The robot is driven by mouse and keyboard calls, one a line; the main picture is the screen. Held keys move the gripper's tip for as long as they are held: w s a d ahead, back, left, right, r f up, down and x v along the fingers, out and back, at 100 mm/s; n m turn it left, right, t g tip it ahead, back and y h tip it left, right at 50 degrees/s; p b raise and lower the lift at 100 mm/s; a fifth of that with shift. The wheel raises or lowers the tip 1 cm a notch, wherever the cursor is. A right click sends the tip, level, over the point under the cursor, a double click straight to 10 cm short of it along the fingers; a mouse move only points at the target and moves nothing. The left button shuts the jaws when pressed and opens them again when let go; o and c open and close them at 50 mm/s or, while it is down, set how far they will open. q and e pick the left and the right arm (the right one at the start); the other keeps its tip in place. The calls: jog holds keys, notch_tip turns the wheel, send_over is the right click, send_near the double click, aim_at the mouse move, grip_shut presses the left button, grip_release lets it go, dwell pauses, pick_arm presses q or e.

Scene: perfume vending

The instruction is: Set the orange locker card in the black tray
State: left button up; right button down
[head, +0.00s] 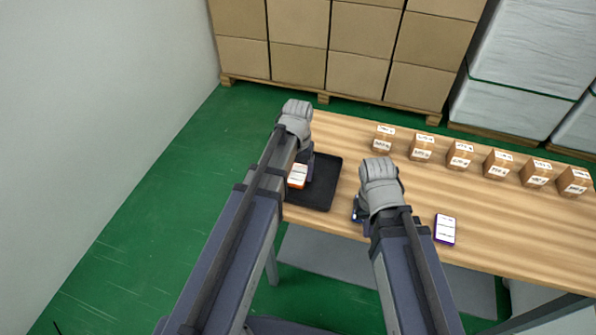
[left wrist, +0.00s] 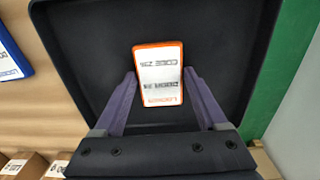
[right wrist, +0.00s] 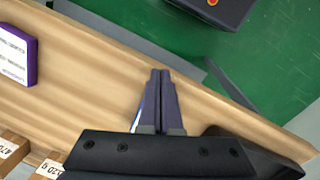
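The orange locker card (head: 298,176) has a white labelled face and lies flat, face up, inside the outline of the black tray (head: 322,195). In the left wrist view the card (left wrist: 161,75) is over the tray's middle, at or just above its floor. My left gripper (left wrist: 160,73) has its fingertips at the card's two long sides, seemingly touching them. In the head view it (head: 305,158) points down over the tray. My right gripper (right wrist: 160,72) is shut and empty, low over the table's front edge, right of the tray.
A blue card (left wrist: 8,55) lies on the table (head: 490,240), partly hidden by my right gripper in the head view. A purple card (head: 445,229) lies further right. Several small brown boxes (head: 461,155) stand in a row along the back.

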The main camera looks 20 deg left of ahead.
aim_at(298, 175)
pick_arm(q)
jog(key=o, duration=0.3)
jog(key=shift+o, duration=0.2)
pick_arm(e)
jog(key=shift+r, duration=0.1)
pick_arm(q)
notch_tip(298, 175, up, 12)
jog(key=p, duration=1.3)
jog(key=s+d+m+y, duration=0.1)
jog(key=s+d+m, duration=0.2)
jog(key=s+d, duration=0.7)
jog(key=s, duration=0.4)
jog(key=shift+d+r+b, duration=0.25)
jog(key=shift+d+b, duration=0.1)
pick_arm(e)
notch_tip(298, 175, up, 12)
pick_arm(q)
jog(key=shift+s, duration=0.1)
pick_arm(e)
jog(key=shift+r, duration=0.1)
